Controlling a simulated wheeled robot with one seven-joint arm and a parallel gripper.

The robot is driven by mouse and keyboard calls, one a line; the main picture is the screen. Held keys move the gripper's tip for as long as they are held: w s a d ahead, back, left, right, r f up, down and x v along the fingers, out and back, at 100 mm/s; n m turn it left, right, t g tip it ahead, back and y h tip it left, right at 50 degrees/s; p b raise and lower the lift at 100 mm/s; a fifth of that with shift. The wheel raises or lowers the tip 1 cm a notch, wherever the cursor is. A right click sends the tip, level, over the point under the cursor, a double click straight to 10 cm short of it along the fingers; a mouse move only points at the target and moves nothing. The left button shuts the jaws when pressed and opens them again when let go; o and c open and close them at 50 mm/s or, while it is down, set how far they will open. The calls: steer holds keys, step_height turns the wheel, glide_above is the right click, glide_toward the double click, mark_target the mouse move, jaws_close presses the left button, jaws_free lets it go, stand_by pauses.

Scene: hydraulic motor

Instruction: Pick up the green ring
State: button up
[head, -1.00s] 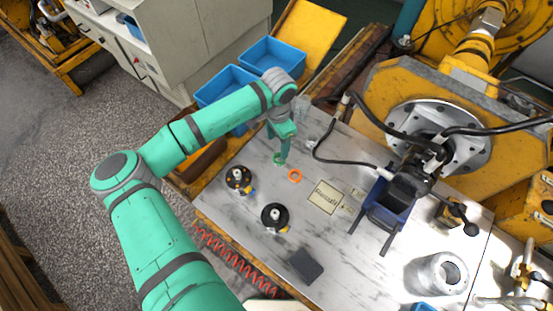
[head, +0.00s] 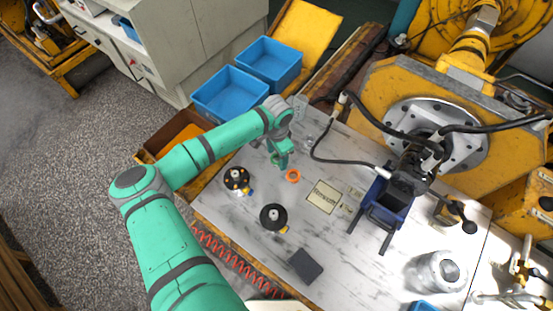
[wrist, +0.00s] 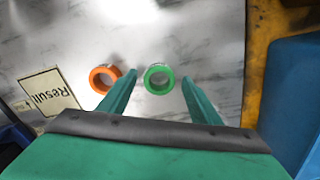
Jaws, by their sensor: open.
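The green ring (wrist: 158,79) lies flat on the worktop in the wrist view. My gripper (wrist: 158,84) is open, with one finger to the left of the ring and one to the right. The ring shows in the gap between the fingertips and is not gripped. In the head view my gripper (head: 281,163) points down at the worktop, just left of and behind the orange ring. There the green ring is hard to tell apart from my green fingers.
An orange ring (wrist: 104,79) lies close by, just beyond my left finger. A label plate (head: 323,197), two black round parts (head: 274,217) (head: 236,179) and a dark block (head: 305,265) are on the worktop (head: 340,245). Blue bins (head: 230,94) stand behind.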

steer(key=shift+c, duration=0.6)
steer(key=c, duration=1)
